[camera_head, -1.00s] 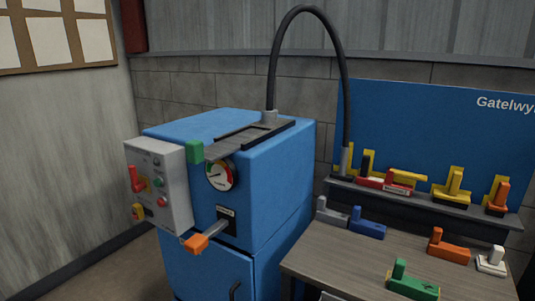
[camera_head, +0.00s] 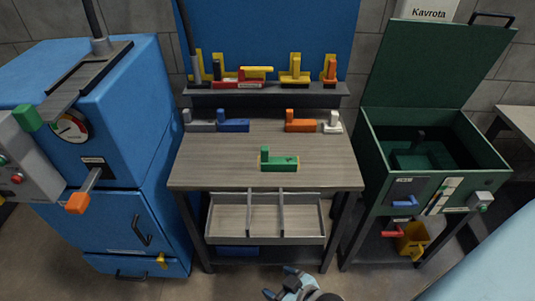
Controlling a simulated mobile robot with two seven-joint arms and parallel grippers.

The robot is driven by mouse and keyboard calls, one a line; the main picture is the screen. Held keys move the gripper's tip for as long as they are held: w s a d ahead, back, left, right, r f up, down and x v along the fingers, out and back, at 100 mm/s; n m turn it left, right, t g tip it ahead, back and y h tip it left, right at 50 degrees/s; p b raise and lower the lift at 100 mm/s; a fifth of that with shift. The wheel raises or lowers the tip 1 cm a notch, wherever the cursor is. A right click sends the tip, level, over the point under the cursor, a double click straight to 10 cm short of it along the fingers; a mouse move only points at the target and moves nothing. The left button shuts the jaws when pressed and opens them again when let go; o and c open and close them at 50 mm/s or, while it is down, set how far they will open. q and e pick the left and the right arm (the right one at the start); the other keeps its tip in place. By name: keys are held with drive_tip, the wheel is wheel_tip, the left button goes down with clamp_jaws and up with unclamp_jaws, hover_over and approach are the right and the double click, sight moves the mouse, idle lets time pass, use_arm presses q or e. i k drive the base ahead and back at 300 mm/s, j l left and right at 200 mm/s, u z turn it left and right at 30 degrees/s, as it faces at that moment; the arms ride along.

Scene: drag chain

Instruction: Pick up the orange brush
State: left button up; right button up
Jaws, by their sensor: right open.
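An orange L-shaped piece (camera_head: 302,122), which looks like the orange brush, lies on the wooden table (camera_head: 210,160) toward its back right, beside a white piece (camera_head: 332,122). Another orange piece (camera_head: 330,70) stands in a yellow holder on the shelf behind; I cannot tell for sure which of the two is the brush. My right gripper (camera_head: 278,281) shows at the bottom edge, open and empty, in front of the table and well away from both. My left gripper is out of view.
A green piece (camera_head: 279,162) lies near the table's front; grey (camera_head: 199,124) and blue (camera_head: 233,122) pieces lie at the back left. A blue machine (camera_head: 125,110) stands left. An open green bin (camera_head: 380,150) stands right. A divided tray (camera_head: 265,240) sits below the tabletop.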

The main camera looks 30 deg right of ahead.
sight(330, 81)
drive_tip(key=z, duration=1.4)
drive_tip(key=i+l, duration=0.6)
drive_tip(key=l, duration=0.25)
drive_tip(key=i+l+u, duration=0.1)
drive_tip(key=i+l, duration=0.2)
drive_tip(key=l, duration=0.1)
